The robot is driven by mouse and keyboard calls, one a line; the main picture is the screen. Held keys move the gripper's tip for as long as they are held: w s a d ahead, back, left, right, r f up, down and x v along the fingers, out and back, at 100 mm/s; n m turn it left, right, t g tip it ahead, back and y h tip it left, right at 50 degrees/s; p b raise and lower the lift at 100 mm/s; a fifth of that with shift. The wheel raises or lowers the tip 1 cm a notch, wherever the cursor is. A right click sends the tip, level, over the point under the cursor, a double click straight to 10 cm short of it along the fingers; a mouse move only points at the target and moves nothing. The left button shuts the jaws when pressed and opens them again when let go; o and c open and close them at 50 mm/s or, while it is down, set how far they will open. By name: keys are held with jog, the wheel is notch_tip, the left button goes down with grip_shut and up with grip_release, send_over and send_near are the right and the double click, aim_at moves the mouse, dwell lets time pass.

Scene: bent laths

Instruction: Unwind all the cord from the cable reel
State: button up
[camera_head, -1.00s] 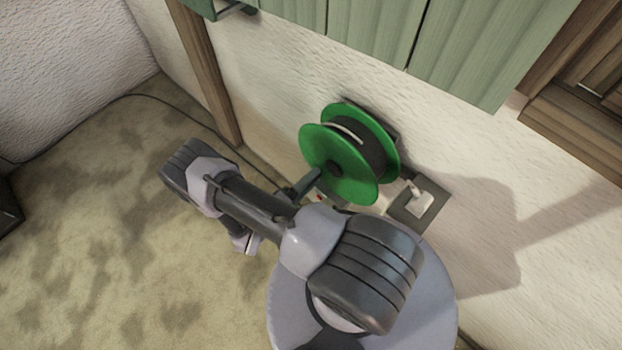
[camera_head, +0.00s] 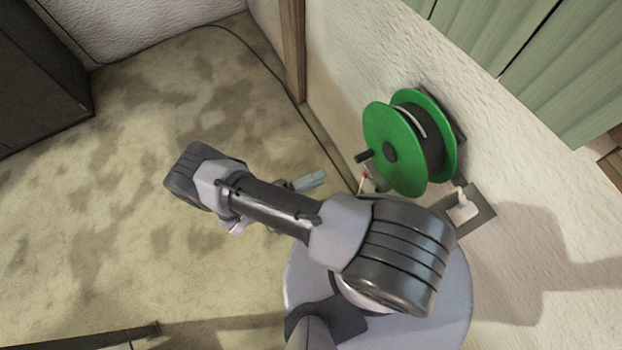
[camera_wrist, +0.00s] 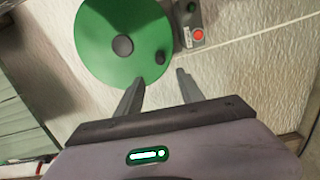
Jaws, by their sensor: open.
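The cable reel (camera_head: 392,168) is mounted on the wall, with two green flanges and a dark drum between them. A short light strand (camera_head: 414,122) shows on the drum; how much cord is wound there I cannot tell. A dark crank knob (camera_head: 364,157) sticks out from the near flange. In the wrist view the reel's green face (camera_wrist: 100,48) is ahead, with its knob (camera_wrist: 161,57) just beyond my fingertips. My gripper (camera_wrist: 160,78) is open and empty, apart from the knob. In the head view my arm partly hides it, and a grey finger (camera_head: 308,182) shows left of the reel.
A small box with red and green buttons (camera_wrist: 195,27) sits beside the reel. A white plug on a dark plate (camera_head: 463,206) is low on the wall. A dark cable (camera_head: 290,95) runs along the floor edge. A dark cabinet (camera_head: 40,75) stands far left; the carpet (camera_head: 120,240) between is clear.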

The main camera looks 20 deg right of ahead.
aim_at(359, 159)
jog(key=shift+s+a, duration=0.1)
jog(key=shift+a, duration=0.55)
jog(key=d+n, duration=0.3)
jog(key=d, duration=0.2)
jog(key=w+d+n+b, duration=0.1)
jog(key=d+n, duration=0.3)
jog(key=d, duration=0.1)
jog(key=d+n+b, duration=0.1)
jog(key=d+n, duration=0.2)
jog(key=d, duration=0.3)
jog(key=shift+w+n, duration=0.15)
jog(key=shift+n, duration=0.25)
grip_shut()
dwell(0.6)
